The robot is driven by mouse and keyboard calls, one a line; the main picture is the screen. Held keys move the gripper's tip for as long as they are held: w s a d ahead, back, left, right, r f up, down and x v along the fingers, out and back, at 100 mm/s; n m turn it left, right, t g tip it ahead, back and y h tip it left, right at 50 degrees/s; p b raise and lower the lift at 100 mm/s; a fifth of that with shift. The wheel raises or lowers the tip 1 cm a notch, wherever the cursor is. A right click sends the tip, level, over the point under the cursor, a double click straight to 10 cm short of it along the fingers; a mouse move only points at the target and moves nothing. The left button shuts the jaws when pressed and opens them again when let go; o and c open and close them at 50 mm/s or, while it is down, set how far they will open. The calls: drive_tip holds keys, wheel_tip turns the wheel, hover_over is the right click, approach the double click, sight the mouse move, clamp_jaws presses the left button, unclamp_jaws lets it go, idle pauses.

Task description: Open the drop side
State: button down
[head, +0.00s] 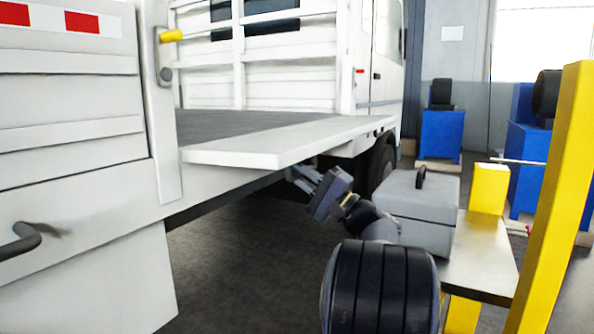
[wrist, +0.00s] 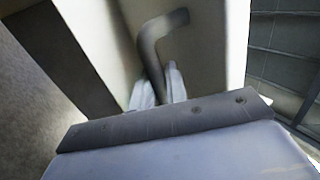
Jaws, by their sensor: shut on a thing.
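The white drop side (head: 285,146) of the truck stands out from the bed, roughly level. Its underside also shows in the wrist view (wrist: 103,35). A bent grey handle (wrist: 150,45) is fixed to it. My gripper (head: 304,176) is below the panel's outer edge. In the wrist view my gripper's two pale fingers (wrist: 158,88) are shut around the lower part of the handle. In the head view the handle is mostly hidden by the panel and fingers. A latch with a yellow grip (head: 171,36) is on the post at the left.
A grey toolbox (head: 415,200) sits on a bench (head: 480,262) close to the right of my arm. A yellow post (head: 552,200) stands farther right. Blue stands (head: 441,134) are at the back. The dark floor (head: 235,250) under the panel is clear.

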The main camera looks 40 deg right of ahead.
drive_tip(key=shift+w+f, duration=0.1)
drive_tip(key=shift+f, duration=0.1)
idle(0.3)
drive_tip(key=c, duration=1.5)
unclamp_jaws()
drive_tip(key=p+v, duration=0.2)
drive_tip(key=v, duration=0.8)
drive_tip(key=shift+s+f, duration=0.2)
drive_tip(key=shift+s, duration=0.1)
drive_tip(key=b+x, duration=0.2)
drive_tip(key=x, duration=0.8)
drive_tip(key=shift+d, duration=0.1)
